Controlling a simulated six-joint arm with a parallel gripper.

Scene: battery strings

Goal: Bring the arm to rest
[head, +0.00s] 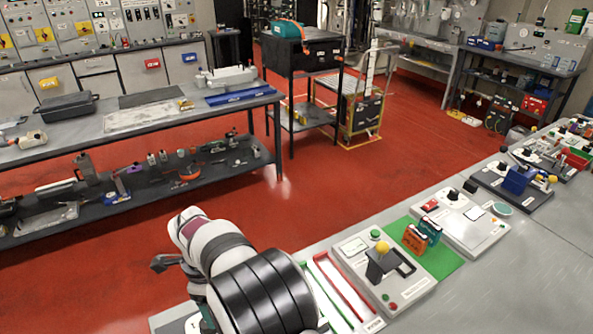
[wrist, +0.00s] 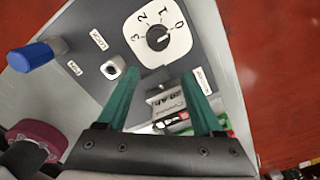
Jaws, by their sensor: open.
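My gripper (wrist: 162,73) shows in the wrist view with two green fingers spread apart on a dark mount. Nothing is held between the fingertips. A grey panel with a black rotary knob (wrist: 158,38) on a white dial marked 0 to 3 lies beyond the fingertips. Between the fingers I see a recess with a white labelled item (wrist: 170,103) and red and green parts. Whether the fingers touch the panel, I cannot tell. In the head view my white and black arm links fill the bottom centre and hide most of the gripper.
A blue-capped lever (wrist: 32,56) stands on the panel. In the head view, a grey bench holds a panel with a yellow knob (head: 382,247), an orange block (head: 414,238) and a teal block (head: 430,228) on a green mat (head: 447,264). Red floor (head: 350,190) lies open behind.

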